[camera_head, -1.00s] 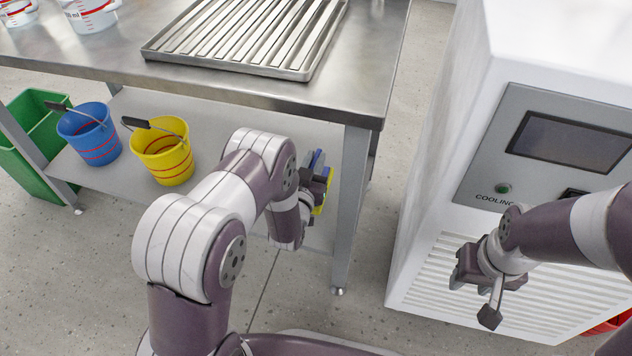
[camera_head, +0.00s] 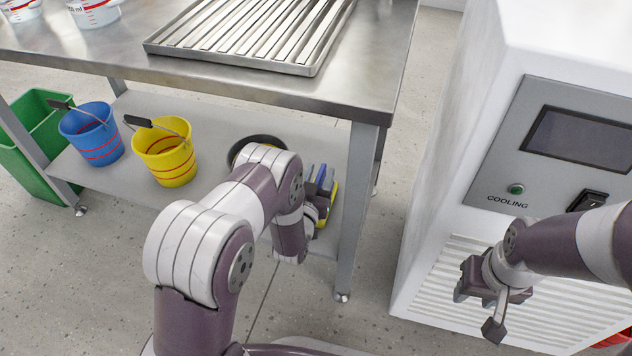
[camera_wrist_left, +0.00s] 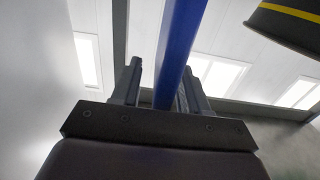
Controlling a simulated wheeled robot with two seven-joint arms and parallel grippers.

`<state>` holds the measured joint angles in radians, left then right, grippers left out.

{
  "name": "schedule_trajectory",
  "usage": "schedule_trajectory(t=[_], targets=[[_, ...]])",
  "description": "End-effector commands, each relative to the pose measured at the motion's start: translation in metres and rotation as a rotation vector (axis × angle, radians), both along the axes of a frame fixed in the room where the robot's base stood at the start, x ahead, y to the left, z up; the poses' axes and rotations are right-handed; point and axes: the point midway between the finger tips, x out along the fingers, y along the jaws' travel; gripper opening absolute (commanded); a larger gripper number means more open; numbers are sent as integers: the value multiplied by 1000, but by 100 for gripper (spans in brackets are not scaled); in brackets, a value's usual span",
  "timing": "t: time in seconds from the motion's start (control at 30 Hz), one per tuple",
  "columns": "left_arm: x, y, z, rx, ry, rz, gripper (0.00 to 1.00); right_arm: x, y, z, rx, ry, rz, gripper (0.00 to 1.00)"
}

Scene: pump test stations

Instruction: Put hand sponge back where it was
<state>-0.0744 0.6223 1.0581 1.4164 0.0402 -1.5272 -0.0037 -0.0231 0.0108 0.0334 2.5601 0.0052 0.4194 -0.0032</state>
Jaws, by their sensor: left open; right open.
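The blue and yellow piece (camera_head: 332,203) at the right end of the lower shelf appears to be the hand sponge, partly hidden by my left gripper. My left gripper (camera_head: 316,188) is open right beside it. In the left wrist view, a blue bar (camera_wrist_left: 181,50) stands between the open fingers; I cannot tell whether they touch it. My right gripper (camera_head: 478,302) is open and empty in front of the white cooling unit.
The steel table (camera_head: 240,92) carries a ribbed tray (camera_head: 250,35). Blue (camera_head: 90,135) and yellow (camera_head: 165,155) buckets stand on the lower shelf (camera_head: 215,125). A dark round vessel (camera_head: 240,147) is behind my left arm. A table leg (camera_head: 355,215) and the cooling unit (camera_head: 425,190) are close on the right.

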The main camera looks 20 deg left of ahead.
Motion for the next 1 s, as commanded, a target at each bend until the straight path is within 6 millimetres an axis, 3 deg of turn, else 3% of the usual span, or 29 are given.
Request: schedule_trajectory(t=[0.2, 0.4, 0.53, 0.63, 0.73, 0.83, 0.93, 1.0], targets=[[-49, 2, 7, 0, 7, 0, 44, 0, 0, 34, 0, 0, 0, 43], [-98, 3, 5, 0, 4, -1, 44, 0, 0, 53, 0, 0, 0, 43], [-115, 4, 2, 0, 4, -1, 44, 0, 0, 57, 0, 0, 0, 43], [-103, 4, 3, -1, 57, 3, 44, 0, 0, 57, 0, 0, 0, 43], [-71, 4, 11, -2, 230, 9, 44, 0, 0, 57, 0, 0, 0, 43], [-55, 5, 29, -1, 471, 14, 44, 0, 0, 56, 0, 0, 0, 43], [-73, 8, 59, 5, 735, 13, 44, 0, 0, 56, 0, 0, 0, 43], [-108, 12, 85, 13, 933, 12, 44, 0, 0, 56, 0, 0, 0, 43]])
